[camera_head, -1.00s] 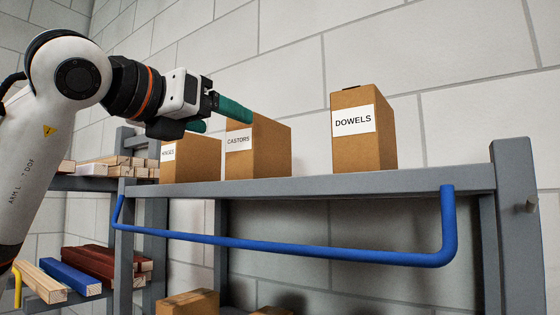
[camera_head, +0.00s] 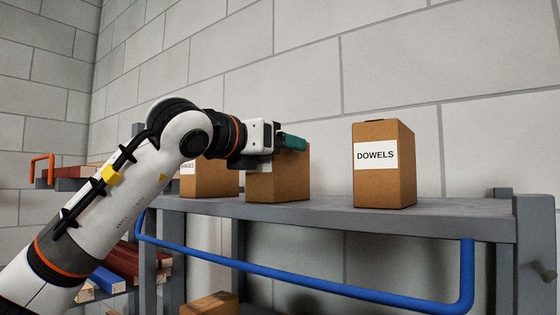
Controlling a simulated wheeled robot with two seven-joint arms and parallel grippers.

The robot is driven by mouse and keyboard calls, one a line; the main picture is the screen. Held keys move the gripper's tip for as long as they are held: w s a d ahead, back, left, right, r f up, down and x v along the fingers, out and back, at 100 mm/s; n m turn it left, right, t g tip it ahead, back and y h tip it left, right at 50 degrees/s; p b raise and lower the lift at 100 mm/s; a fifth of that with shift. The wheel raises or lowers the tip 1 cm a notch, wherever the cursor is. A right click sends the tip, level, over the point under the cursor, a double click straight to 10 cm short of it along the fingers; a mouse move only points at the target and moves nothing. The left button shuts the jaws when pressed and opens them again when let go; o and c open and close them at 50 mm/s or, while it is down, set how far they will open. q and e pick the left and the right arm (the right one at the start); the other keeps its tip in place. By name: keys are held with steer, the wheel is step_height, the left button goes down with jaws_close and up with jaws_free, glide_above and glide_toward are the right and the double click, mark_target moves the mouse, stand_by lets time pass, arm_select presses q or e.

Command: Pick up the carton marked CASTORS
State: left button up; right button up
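The carton marked CASTORS (camera_head: 278,184) is a brown box standing upright on the grey shelf (camera_head: 330,211), in the middle of three cartons. Its label is hidden behind my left gripper, and I know it by its place in the row. My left gripper (camera_head: 291,142) is at the upper part of this carton and covers its top front area. One green finger shows there; the other is hidden. I cannot tell whether the fingers touch the carton or how far apart they are. My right gripper is not in view.
The DOWELS carton (camera_head: 384,165) stands to the right, with a clear gap. Another carton (camera_head: 209,179) stands close on the left, its label partly hidden. A blue rail (camera_head: 310,278) runs along the shelf front. Painted battens (camera_head: 125,262) lie lower left. A block wall is behind.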

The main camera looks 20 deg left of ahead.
arm_select(q)
steer(key=shift+s, duration=0.15)
steer(key=c, duration=1.3)
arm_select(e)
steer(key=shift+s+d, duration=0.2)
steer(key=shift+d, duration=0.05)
arm_select(q)
steer(key=shift+r, duration=0.1)
